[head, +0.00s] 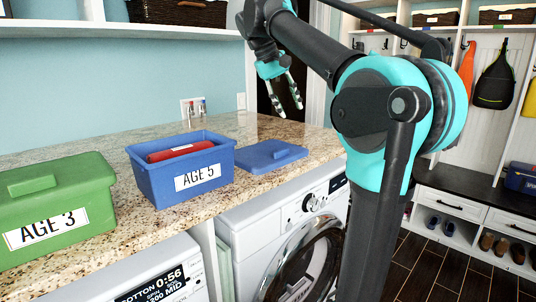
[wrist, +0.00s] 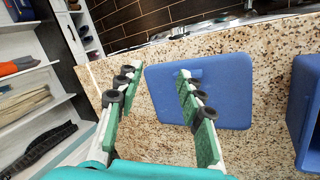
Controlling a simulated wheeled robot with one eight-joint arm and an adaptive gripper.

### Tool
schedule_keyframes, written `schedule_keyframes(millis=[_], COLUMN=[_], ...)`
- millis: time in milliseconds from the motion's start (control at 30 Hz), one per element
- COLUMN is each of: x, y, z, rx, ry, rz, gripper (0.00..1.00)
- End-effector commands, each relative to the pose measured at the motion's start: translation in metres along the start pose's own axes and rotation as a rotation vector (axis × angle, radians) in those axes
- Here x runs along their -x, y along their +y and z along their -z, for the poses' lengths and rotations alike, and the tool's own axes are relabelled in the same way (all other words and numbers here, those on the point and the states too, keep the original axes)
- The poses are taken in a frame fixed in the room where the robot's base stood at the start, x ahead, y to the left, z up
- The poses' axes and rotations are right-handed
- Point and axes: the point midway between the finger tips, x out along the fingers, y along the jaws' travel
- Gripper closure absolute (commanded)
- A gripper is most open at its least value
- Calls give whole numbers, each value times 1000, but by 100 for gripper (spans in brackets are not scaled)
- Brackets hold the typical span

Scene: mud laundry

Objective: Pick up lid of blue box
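The blue lid (head: 270,154) lies flat on the granite counter, just right of the blue box, with a small handle on top. In the wrist view the lid (wrist: 200,92) lies below my gripper, partly hidden by the right finger. The open blue box (head: 150,184) is labelled AGE 5 and holds a red item (head: 180,152). The box's edge also shows at the right of the wrist view (wrist: 306,110). My gripper (head: 288,112) is above the counter near the lid, fingers apart and empty; it also shows in the wrist view (wrist: 154,78).
A green lidded box (head: 55,205) labelled AGE 3 stands left on the counter (head: 130,232). Washing machines (head: 300,235) are under the counter. Shelves (head: 455,215) with shoes are at right.

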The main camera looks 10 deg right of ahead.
Motion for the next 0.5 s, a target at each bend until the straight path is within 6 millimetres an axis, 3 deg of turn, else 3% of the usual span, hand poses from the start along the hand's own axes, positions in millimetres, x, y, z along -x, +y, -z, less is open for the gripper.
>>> schedule_keyframes(millis=[500], x=[17], y=[-33], z=[18], rx=[1252], ry=[109], rz=[1], gripper=[62])
